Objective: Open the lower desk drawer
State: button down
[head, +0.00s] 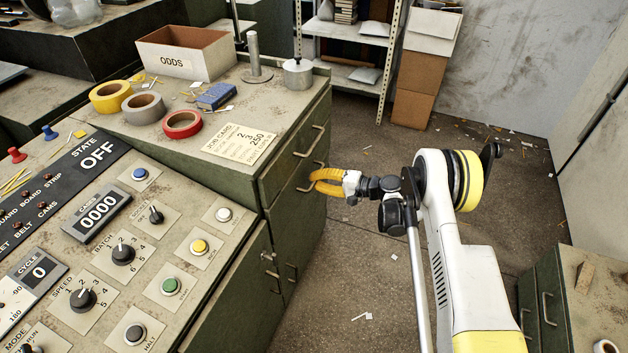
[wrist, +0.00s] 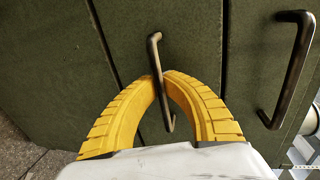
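The desk (head: 262,95) is a dark green metal cabinet with a worn pale top. Its upper drawer handle (head: 312,141) and lower drawer handle (head: 304,186) are dark bars on the right-hand face. My gripper (head: 313,181), with yellow ribbed fingers, is at the lower handle. In the wrist view the fingers arch around the lower handle (wrist: 155,50), and their tips close in on the bar from both sides. The other handle (wrist: 295,65) stands free at the right. The drawer fronts look flush, with thin dark seams. Part of the lower handle is hidden by the fingers in the head view.
On the desk lie tape rolls (head: 183,124), a job card (head: 240,142) and an ODDS box (head: 185,55). The control console (head: 215,245) adjoins it at the front left. A green cabinet (head: 545,295) stands at the lower right. The floor (head: 380,270) between is mostly clear.

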jog(key=shift+v, duration=0.85)
jog(key=c, duration=2)
grip_release()
jog(key=shift+s+d+f, duration=0.1)
jog(key=shift+d+f, duration=0.1)
jog(key=shift+d, duration=0.25)
jog(key=shift+c, duration=0.2)
jog(key=o, duration=0.5)
jog(key=shift+d+r, duration=0.1)
jog(key=shift+o, duration=0.2)
jog(key=v, duration=1.1)
jog(key=shift+s+d, duration=0.2)
jog(key=shift+d, duration=0.15)
